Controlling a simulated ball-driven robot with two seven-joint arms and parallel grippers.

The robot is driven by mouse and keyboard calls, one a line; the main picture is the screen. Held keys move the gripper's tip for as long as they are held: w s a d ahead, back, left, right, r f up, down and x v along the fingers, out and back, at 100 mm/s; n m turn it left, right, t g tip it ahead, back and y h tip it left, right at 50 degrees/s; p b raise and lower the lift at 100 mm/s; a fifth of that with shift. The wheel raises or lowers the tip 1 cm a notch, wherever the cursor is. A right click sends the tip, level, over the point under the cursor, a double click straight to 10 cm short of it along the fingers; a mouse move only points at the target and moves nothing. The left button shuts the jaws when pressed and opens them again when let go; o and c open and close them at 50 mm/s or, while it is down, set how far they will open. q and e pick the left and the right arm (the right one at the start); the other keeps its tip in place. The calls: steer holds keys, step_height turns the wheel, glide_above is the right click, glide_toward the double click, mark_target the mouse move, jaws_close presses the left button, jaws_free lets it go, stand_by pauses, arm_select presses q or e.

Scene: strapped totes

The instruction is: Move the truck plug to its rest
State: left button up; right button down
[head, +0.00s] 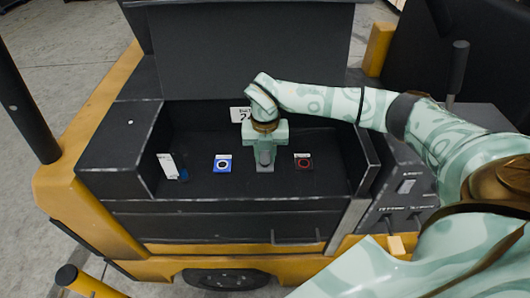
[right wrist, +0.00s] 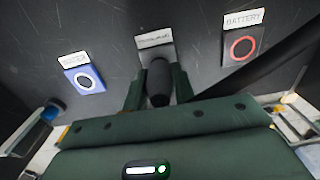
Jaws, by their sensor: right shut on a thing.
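My right gripper (head: 264,158) reaches down into the dark open compartment of the truck, between the blue and red sockets. It is shut on the truck plug (head: 264,157), a dark grey cylinder. In the right wrist view the plug (right wrist: 158,84) stands between the two green fingers (right wrist: 158,90), in front of a grey plate with a small label that I cannot read. Whether the plug is seated there is hidden. A blue square with a ringed socket (head: 222,163) is left of the gripper, and a red-ringed socket (head: 304,161) labelled BATTERY is right of it. My left gripper is out of view.
The compartment's side walls (head: 362,165) and raised lid (head: 255,50) enclose the gripper. A white label (head: 166,163) with a small blue part (head: 183,174) is at the left. A white sign (head: 239,114) is on the back wall, partly behind my arm.

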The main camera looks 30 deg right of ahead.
steer(key=shift+p, duration=0.75)
stand_by(1.4)
steer(key=shift+f+b, duration=0.3)
steer(key=shift+f, duration=0.25)
stand_by(0.4)
steer(key=c, duration=1.1)
jaws_free()
steer(key=shift+o, duration=0.2)
step_height(320, 180, up, 16)
steer(key=shift+r+p, duration=0.15)
steer(key=shift+p, duration=0.3)
